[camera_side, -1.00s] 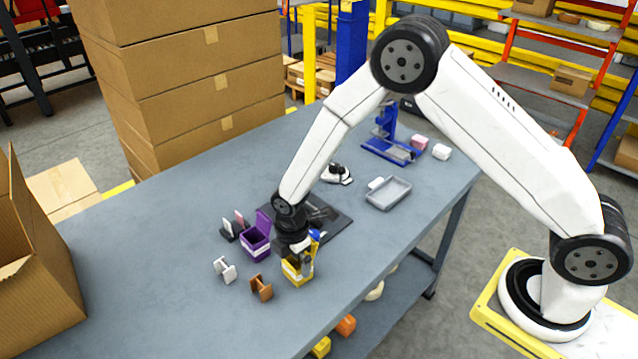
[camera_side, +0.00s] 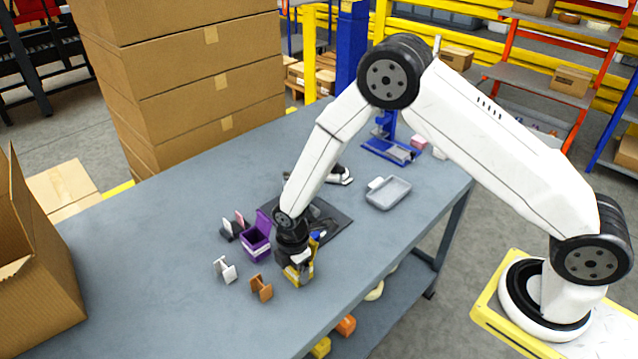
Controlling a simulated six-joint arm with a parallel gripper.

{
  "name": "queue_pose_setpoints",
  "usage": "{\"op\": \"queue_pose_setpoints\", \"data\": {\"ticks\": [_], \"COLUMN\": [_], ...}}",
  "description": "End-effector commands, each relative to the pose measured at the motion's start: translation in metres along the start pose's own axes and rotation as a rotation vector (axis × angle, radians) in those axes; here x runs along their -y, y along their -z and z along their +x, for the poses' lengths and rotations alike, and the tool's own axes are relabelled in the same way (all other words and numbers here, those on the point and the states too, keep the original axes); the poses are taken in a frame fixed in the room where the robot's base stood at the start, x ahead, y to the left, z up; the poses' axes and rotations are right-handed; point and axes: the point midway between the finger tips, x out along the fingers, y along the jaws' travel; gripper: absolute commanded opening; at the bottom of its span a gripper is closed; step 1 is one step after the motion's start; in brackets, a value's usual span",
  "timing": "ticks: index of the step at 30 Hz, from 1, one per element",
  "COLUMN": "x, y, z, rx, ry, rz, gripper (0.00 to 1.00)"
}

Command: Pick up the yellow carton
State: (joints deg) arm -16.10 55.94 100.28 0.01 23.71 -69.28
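The yellow carton (camera_side: 304,279) stands on the grey table near its front edge, right of the brown holder. My gripper (camera_side: 299,267) points down directly over it, with its fingers at the carton's upper part. The gripper body hides much of the carton's top. I cannot tell whether the fingers are closed on the carton or only around it. The carton appears to rest on the table.
An open purple carton (camera_side: 257,242) stands close left of my gripper. A brown holder (camera_side: 261,288) and a white holder (camera_side: 225,270) stand nearby. A dark mat (camera_side: 335,222) lies behind. A grey tray (camera_side: 389,193) and a blue stand (camera_side: 388,146) are farther back.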

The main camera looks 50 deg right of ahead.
Motion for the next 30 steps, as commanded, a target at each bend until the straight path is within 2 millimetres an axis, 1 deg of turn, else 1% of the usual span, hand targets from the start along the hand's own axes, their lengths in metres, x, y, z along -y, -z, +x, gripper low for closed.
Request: {"op": "queue_pose_setpoints", "data": {"ticks": [1,2,3,4,12,17,23,27,30], "x": [0.000,0.000,0.000,0.000,0.000,0.000,-0.001,-0.001,0.009], "y": [0.000,0.000,0.000,0.000,0.000,0.000,0.000,0.000,-0.003], "z": [0.000,0.000,0.000,0.000,-0.001,-0.004,-0.018,-0.034,-0.043], "rx": [0.000,0.000,0.000,0.000,0.000,0.000,-0.001,-0.001,0.000], "ry": [0.000,0.000,0.000,0.000,-0.001,-0.001,-0.002,-0.002,0.000], "rz": [0.000,0.000,0.000,0.000,0.000,0.000,0.000,0.000,0.000], "gripper": [0.59,0.49,0.36,0.27,0.27,0.27,0.27,0.27,0.27]}}
